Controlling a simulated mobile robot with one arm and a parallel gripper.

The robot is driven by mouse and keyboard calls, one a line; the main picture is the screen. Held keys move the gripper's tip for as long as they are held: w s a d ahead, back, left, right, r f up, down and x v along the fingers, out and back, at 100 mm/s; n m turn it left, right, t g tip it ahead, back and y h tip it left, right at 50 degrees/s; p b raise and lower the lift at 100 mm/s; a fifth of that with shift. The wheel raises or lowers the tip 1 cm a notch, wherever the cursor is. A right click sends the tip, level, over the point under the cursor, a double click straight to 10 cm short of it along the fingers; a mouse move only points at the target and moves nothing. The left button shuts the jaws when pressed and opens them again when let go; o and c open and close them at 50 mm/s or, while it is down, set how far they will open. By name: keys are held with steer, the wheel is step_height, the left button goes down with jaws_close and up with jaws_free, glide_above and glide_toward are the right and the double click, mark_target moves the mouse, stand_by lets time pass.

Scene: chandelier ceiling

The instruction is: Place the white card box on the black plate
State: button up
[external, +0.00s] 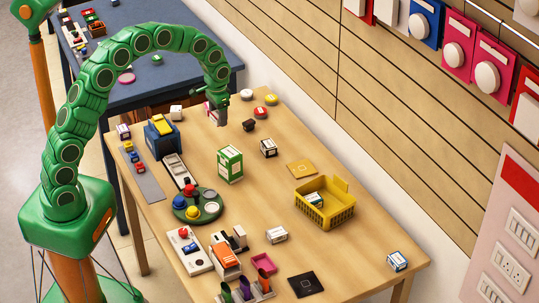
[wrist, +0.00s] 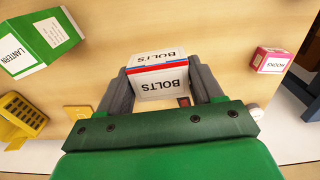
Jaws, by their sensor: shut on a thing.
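My gripper (wrist: 162,84) is shut on a white card box (wrist: 160,80) marked BOLTS, with a red and blue stripe; one finger is on each side of it. In the external view my gripper (external: 218,108) is over the far part of the table, and the held box is hard to make out there. The black plate (external: 305,284) is a flat square at the table's near edge, far from my gripper. Its visible top is bare. The plate is not in the wrist view.
A green LANTERN box (external: 230,164), a yellow basket (external: 326,216) and a gold square plate (external: 301,170) lie between my gripper and the black plate. A pink HOOKS box (wrist: 272,60) is at right in the wrist view. A pink tray (external: 263,263) is beside the black plate.

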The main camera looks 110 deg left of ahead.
steer(key=r, duration=0.8)
steer(key=shift+w+d+r, duration=0.1)
steer(key=shift+w+r, duration=0.1)
steer(key=shift+w, duration=0.05)
steer(key=w+d+m, duration=0.8)
steer(key=w+d, duration=1.3)
steer(key=w, duration=0.1)
steer(key=w+d+m, duration=0.4)
steer(key=d, duration=0.8)
steer(key=w+d+m, duration=0.3)
steer(key=w+d, duration=0.1)
steer(key=d, duration=0.7)
steer(key=w+d+m, duration=0.4)
steer(key=d, duration=0.8)
glide_above(305, 284)
steer(key=shift+s+f, duration=0.15)
steer(key=shift+f, duration=7.25)
